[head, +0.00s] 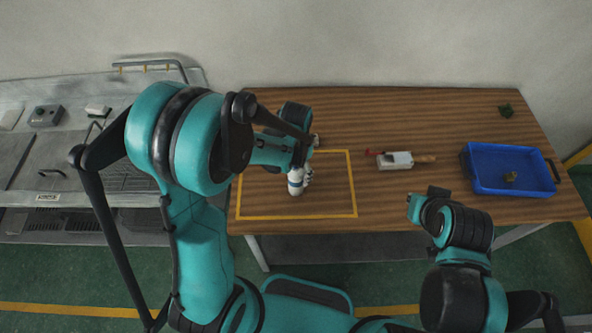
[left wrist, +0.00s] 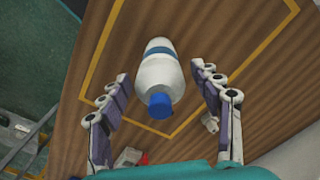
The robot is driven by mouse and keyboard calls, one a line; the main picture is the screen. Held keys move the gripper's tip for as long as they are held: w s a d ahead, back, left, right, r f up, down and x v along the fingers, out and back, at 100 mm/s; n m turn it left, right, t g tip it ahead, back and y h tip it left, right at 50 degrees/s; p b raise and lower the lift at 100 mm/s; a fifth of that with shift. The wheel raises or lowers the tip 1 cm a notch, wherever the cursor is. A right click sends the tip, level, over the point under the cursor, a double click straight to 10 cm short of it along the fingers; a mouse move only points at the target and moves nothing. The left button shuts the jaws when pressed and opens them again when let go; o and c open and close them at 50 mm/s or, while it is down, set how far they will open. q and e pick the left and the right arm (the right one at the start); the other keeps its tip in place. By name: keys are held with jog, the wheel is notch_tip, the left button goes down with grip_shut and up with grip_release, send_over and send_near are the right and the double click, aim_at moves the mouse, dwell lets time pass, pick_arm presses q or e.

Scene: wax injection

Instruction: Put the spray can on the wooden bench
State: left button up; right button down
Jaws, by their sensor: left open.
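The spray can (head: 295,187) is white with a blue band, on the wooden bench (head: 400,110), inside the yellow outlined rectangle. In the left wrist view the spray can (left wrist: 155,72) shows its blue cap towards the camera. My left gripper (head: 302,177) is at the can, partly hiding it in the head view. In the left wrist view the fingers of my left gripper (left wrist: 160,76) are spread on either side of the can, with gaps visible. My right gripper (head: 428,202) is over the bench's front edge; its jaw state is unclear.
A blue tray (head: 465,165) with a small item inside stands at the bench's right. A white scraper-like tool with a wooden handle (head: 398,160) lies mid-bench. A grey machine (head: 35,160) stands left of the bench.

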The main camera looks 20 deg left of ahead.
pick_arm(q)
jog(key=shift+r, duration=0.3)
notch_tip(320, 180, up, 11)
jog(key=p, duration=0.2)
jog(key=shift+f+p, duration=0.1)
jog(key=shift+p, duration=0.3)
jog(key=shift+s+a+r, duration=0.1)
jog(key=shift+s+r, duration=0.05)
jog(key=shift+r, duration=0.55)
jog(key=s+a+r+n+t, duration=0.5)
jog(key=s+r+t, duration=0.2)
jog(key=s, duration=0.2)
jog(key=shift+s+n, duration=0.35)
jog(key=shift+n, duration=0.05)
notch_tip(320, 180, down, 14)
jog(key=b, duration=1.3)
jog(key=shift+r+b, duration=0.15)
jog(key=shift+b, duration=0.2)
